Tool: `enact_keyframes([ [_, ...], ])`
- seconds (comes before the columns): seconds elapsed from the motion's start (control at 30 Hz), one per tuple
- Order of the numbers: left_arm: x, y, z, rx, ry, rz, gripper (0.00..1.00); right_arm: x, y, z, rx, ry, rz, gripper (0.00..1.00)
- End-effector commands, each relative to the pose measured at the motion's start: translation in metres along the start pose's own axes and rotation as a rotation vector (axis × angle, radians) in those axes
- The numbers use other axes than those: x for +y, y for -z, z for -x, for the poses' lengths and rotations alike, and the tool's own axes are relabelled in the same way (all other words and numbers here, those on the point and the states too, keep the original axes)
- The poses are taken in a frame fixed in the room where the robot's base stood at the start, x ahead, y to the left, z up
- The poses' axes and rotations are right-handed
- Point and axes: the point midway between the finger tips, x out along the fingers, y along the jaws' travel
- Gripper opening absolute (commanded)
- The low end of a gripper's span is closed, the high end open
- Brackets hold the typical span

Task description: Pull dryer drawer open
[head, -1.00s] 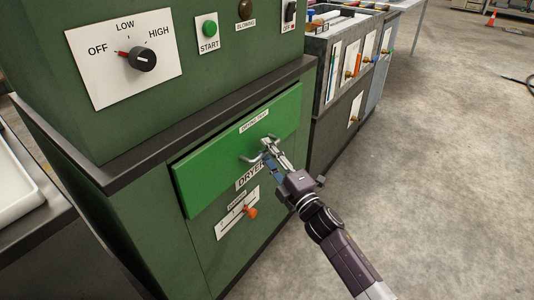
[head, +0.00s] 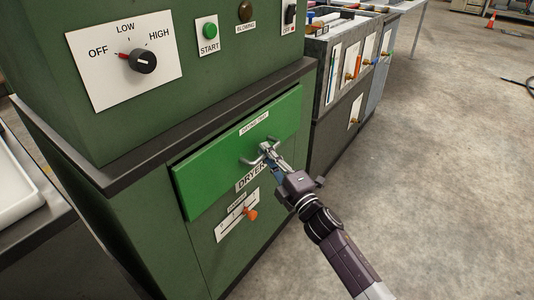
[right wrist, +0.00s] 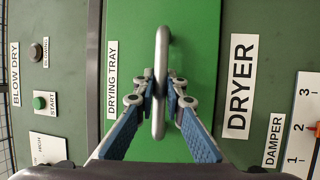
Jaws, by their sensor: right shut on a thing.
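The dryer drawer (head: 215,170) has a bright green front labelled "DRYING TRAY", set in the dark green dryer cabinet (head: 150,215). In the right wrist view the handle (right wrist: 160,75) passes between the two blue-padded fingers of the right gripper (right wrist: 160,98), with the drawer front (right wrist: 195,30) behind. The drawer front looks nearly flush with the cabinet; any small gap is hard to tell. My left gripper is not in view.
A damper lever with an orange knob (head: 251,215) sits below the drawer. A control knob (head: 142,61) and a green start button (head: 210,31) are above. A grey unit with valves (head: 345,65) stands to the right.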

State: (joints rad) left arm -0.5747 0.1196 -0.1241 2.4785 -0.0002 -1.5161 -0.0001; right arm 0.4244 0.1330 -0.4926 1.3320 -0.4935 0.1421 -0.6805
Motion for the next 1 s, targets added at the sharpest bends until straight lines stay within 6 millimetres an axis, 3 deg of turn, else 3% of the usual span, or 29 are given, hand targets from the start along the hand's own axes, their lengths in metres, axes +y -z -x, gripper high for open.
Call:
enact_keyframes([
  [0.2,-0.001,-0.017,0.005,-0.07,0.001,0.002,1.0,0.002,-0.004,0.009,-0.001,0.003,0.001,0.0],
  [0.57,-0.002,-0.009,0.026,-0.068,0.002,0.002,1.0,0.013,-0.023,0.056,-0.002,0.005,0.0,0.0],
  [0.8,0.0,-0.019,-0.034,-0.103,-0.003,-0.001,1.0,0.022,-0.043,0.103,-0.002,0.007,0.002,0.0],
  [1.0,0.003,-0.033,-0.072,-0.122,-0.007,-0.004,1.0,0.031,-0.061,0.149,-0.002,0.008,0.001,0.0],
])
